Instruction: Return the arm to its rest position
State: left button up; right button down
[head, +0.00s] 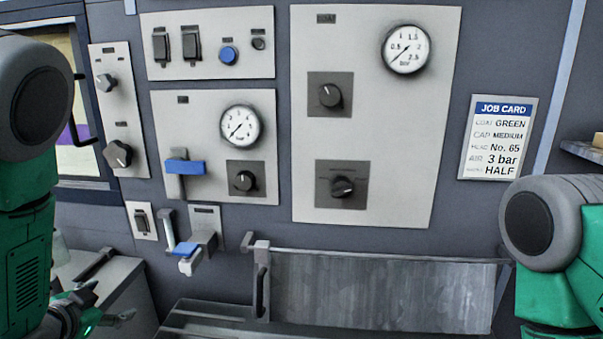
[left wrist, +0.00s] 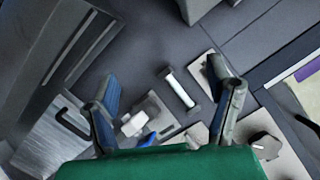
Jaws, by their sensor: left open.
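My left arm (head: 28,150) comes in at the left edge of the head view, green with a grey joint. My left gripper (head: 104,306) is low at the left in the head view, in front of a grey cabinet. In the left wrist view the left gripper (left wrist: 166,88) has its two fingers wide apart, with nothing between the pads. The small blue-handled valve (left wrist: 146,130) shows beyond the fingers there, apart from them. My right arm (head: 555,240) shows at the right edge of the head view; its gripper is out of view.
A wall panel carries gauges (head: 406,49), knobs (head: 330,96) and a blue lever (head: 185,167). The blue-handled valve (head: 186,250) juts out below. A job card (head: 498,138) hangs at right. A metal flap (head: 380,292) with a handle is low in the middle. The grey cabinet (head: 125,285) is lower left.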

pick_arm(q)
jog(key=s+d+f+n+g+b, duration=0.1)
jog(key=s+d+f+n+g, duration=0.15)
jog(key=s+f, duration=0.5)
jog(key=s+d+f+n+g+b, duration=0.1)
jog(key=s+d+f+g, duration=0.2)
jog(key=s+f, duration=0.45)
jog(key=s+d+f+n+g, duration=0.1)
jog(key=s+d+f+g, duration=0.2)
jog(key=s+f, duration=0.2)
jog(key=s+d+f+n+g+b, duration=0.1)
jog(key=s+d+f+g, duration=0.2)
jog(key=s, duration=0.8)
notch_tip(320, 180, down, 2)
jog(key=shift+d+f+h, duration=0.1)
jog(key=shift+d+h, duration=0.05)
jog(key=shift+h, duration=0.15)
jog(key=shift+w, duration=0.1)
